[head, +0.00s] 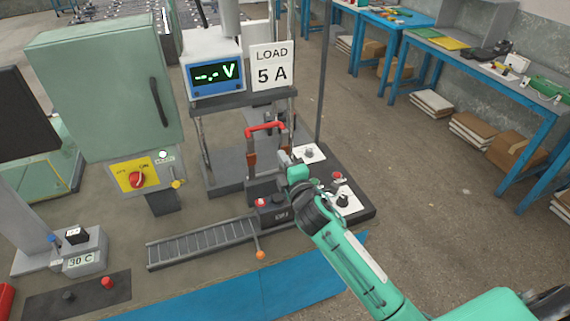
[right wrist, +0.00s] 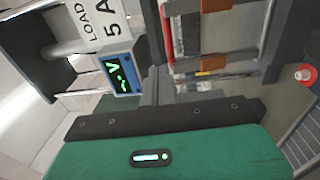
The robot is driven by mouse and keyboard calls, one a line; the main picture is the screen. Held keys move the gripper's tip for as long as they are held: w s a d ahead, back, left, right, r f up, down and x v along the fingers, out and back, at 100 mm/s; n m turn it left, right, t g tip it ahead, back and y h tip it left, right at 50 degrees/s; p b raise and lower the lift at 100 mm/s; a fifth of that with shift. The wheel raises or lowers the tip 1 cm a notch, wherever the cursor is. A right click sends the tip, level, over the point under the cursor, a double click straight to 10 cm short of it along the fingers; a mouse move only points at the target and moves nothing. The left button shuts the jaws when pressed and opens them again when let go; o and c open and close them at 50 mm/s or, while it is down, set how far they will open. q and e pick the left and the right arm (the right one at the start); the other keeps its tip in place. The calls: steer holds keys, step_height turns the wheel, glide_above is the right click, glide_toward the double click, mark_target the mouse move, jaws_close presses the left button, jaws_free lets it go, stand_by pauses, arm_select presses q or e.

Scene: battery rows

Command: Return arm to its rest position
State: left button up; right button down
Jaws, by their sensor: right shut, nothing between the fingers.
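My right arm reaches in from the lower right in the head view. Its right gripper (head: 286,158) is at the load stand, just right of and below the red-handled lever (head: 265,128). The gripper is shut and empty; its fingertips are small and hard to make out in the head view. In the right wrist view, the green gripper body (right wrist: 165,158) fills the bottom, with the stand and the blue voltage display (right wrist: 121,74) beyond it. My left gripper is in neither view.
A green cabinet (head: 105,85) with a yellow-plated red rotary switch (head: 137,179) stands left. Below the arm's wrist is a dark base with a black knob (head: 343,200). A grey ribbed track (head: 200,243) lies in front. Blue workbenches (head: 480,80) stand right, with open floor between.

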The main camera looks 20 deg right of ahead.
steer(key=s+d+f+m+g+h, duration=0.1)
steer(key=s+d+f+m+g, duration=0.1)
steer(key=s+f+m+g, duration=0.5)
steer(key=s+d+f+m+g+h, duration=0.15)
steer(key=s+f+m, duration=0.35)
steer(key=s, duration=0.7)
steer(key=s+a+f+m+g+y, duration=0.1)
steer(key=s+f+m+g, duration=0.15)
steer(key=s, duration=0.75)
steer(key=s+f+m+g+y, duration=0.15)
steer(key=s+g, duration=0.25)
steer(key=s, duration=0.5)
step_height(320, 180, down, 32)
steer(key=g, duration=0.2)
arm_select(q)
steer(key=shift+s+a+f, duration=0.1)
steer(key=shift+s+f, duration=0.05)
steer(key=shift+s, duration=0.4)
arm_select(e)
steer(key=s+d+f+h, duration=0.1)
steer(key=s+d+f, duration=0.2)
steer(key=s+f, duration=1.6)
steer(key=shift+s+g, duration=0.35)
steer(key=shift+g, duration=0.05)
